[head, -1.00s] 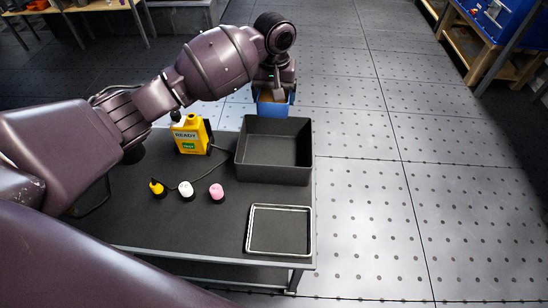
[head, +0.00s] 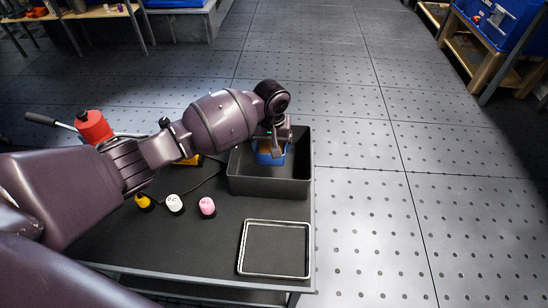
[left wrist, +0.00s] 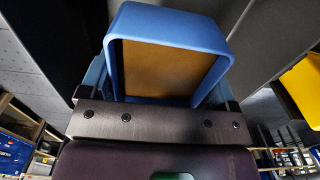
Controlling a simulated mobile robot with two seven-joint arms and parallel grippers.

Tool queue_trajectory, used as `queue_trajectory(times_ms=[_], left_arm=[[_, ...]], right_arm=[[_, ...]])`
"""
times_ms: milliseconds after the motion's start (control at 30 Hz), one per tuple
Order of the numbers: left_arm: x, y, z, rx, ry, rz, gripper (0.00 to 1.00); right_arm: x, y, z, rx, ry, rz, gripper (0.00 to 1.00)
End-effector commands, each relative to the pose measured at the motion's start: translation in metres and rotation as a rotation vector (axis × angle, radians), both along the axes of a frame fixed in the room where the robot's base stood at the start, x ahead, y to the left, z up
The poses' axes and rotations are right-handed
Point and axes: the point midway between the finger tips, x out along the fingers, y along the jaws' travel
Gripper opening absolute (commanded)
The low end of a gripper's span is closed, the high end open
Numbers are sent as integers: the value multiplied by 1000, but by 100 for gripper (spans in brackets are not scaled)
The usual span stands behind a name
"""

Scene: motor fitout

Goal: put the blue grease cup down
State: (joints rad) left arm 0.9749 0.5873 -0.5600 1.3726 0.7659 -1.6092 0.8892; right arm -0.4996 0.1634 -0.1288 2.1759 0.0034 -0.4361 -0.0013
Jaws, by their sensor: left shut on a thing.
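The blue grease cup (head: 270,157) is a square blue cup with a brown-yellow inside. In the head view it is inside or just above the black open bin (head: 240,181) at the table's back right. My left gripper (head: 270,138) is shut on the cup from above. In the left wrist view the cup (left wrist: 172,38) fills the upper middle, between the fingers of the gripper (left wrist: 160,100). Whether the cup touches the bin floor cannot be told. My right gripper is not in view.
A silver-rimmed tray (head: 243,262) lies empty at the table's front right. Yellow (head: 142,201), white (head: 175,202) and pink (head: 207,205) capped items stand left of it. A red container (head: 94,127) with a handle stands behind my arm. Open floor lies to the right.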

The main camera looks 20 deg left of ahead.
Motion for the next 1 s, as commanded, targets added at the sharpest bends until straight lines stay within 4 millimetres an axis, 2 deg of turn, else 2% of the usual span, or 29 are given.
queue_trajectory(times_ms=[267,533,733,1000], left_arm=[[0,0,-18,0,0,0,59],[-2,1,-63,1,7,0,59],[1,0,-62,0,-3,0,59],[1,0,-65,0,-3,1,59]], right_arm=[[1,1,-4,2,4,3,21],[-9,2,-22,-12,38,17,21],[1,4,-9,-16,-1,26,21],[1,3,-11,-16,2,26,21]])
